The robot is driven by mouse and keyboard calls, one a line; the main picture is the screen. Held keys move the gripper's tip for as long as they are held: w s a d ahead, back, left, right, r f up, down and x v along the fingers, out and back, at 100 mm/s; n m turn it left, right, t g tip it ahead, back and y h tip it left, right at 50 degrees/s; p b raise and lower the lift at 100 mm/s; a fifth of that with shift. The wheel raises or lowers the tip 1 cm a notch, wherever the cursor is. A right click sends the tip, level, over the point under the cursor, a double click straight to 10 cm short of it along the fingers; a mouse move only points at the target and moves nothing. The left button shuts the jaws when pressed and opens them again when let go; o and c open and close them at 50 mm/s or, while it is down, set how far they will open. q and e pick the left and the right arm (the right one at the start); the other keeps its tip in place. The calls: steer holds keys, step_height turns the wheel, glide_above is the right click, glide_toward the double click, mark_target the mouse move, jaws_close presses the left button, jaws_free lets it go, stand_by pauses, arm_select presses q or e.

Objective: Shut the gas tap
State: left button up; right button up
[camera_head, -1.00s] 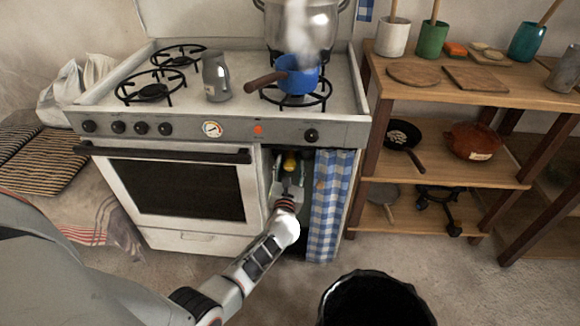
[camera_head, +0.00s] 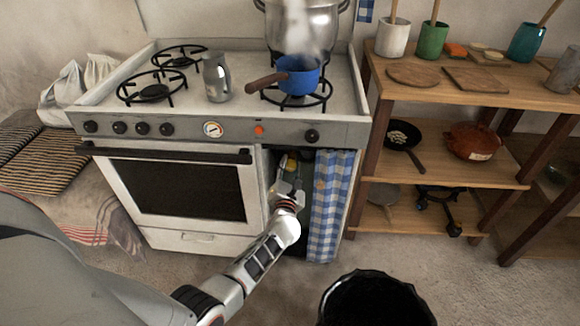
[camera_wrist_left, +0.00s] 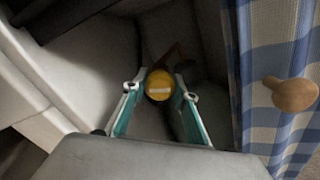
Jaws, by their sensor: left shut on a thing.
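The gas tap shows as a yellow round knob (camera_head: 291,163) inside the open compartment beside the oven. My left gripper (camera_head: 288,178) reaches into the compartment from the front and is shut on the knob. In the wrist view the left gripper (camera_wrist_left: 160,90) has one finger on each side of it. The tap's body behind the knob is mostly hidden in shadow. My right gripper is not in view.
A blue checked curtain (camera_head: 331,205) hangs just right of my gripper. The oven door (camera_head: 178,190) is close on the left. A steaming blue pot (camera_head: 299,76) stands on the hob above. A black bin (camera_head: 375,300) stands on the floor in front.

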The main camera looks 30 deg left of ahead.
arm_select(q)
steer(key=m, duration=0.5)
steer(key=shift+m+p, duration=0.3)
steer(key=m, duration=0.4)
steer(key=shift+m+p, duration=0.45)
steer(key=shift+m, duration=1.75)
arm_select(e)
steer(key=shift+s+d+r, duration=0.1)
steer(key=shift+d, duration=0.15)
arm_select(q)
steer(key=o, duration=1.1)
